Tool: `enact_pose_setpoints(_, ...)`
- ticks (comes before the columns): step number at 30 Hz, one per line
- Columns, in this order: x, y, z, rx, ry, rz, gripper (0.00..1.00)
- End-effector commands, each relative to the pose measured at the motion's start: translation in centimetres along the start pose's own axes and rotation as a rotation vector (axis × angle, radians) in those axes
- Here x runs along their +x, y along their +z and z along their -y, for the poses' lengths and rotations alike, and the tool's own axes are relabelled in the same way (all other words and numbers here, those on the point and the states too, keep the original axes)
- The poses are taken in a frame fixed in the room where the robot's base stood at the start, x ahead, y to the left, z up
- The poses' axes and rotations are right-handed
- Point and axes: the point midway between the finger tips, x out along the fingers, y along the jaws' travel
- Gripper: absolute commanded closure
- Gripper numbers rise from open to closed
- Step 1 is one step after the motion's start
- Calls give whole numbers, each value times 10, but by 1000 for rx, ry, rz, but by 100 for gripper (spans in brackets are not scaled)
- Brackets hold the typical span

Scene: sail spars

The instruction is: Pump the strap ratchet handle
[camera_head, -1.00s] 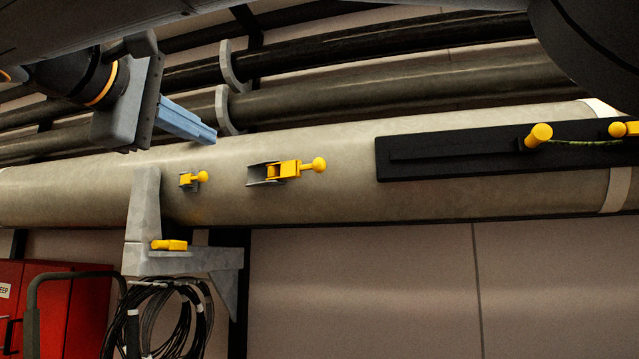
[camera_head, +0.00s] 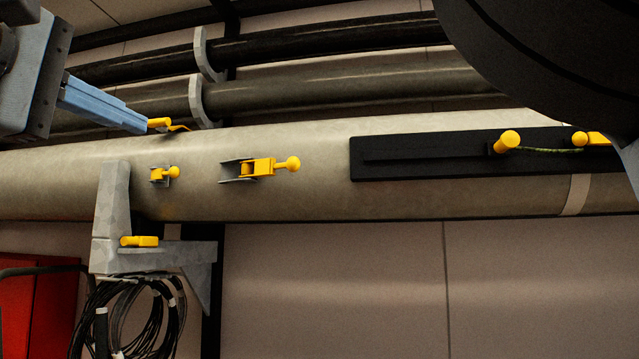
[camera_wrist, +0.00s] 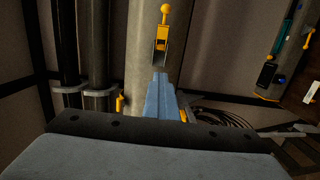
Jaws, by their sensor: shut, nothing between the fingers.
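The likely strap ratchet is a grey bracket with a yellow handle (camera_head: 262,168) ending in a ball knob, on the front of a thick pale spar (camera_head: 320,150). In the head view the handle points right. The wrist view shows the handle (camera_wrist: 164,32) beyond the fingertips. A smaller yellow-and-grey fitting (camera_head: 165,174) sits to its left. My gripper (camera_head: 142,124) has blue fingers, shut and empty. It is up and left of the ratchet in the head view, with no clear contact. In the wrist view the fingers (camera_wrist: 160,80) appear just below the bracket; the depth gap is unclear.
A grey support bracket (camera_head: 112,215) holds the spar, with a yellow latch (camera_head: 139,241) on it and coiled black cable (camera_head: 135,315) below. A yellow lever (camera_head: 160,124) is by the fingertips. A black plate (camera_head: 430,155) with yellow knobs lies right. Darker spars run behind.

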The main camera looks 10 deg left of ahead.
Motion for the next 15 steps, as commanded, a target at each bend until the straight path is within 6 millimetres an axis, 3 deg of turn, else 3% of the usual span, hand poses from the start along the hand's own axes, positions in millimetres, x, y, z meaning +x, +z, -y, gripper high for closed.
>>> enact_pose_setpoints(3, -9, -4, -1, -1, 0, -1, 100)
enact_pose_setpoints(15, -14, -6, 1, -3, 1, -1, 100)
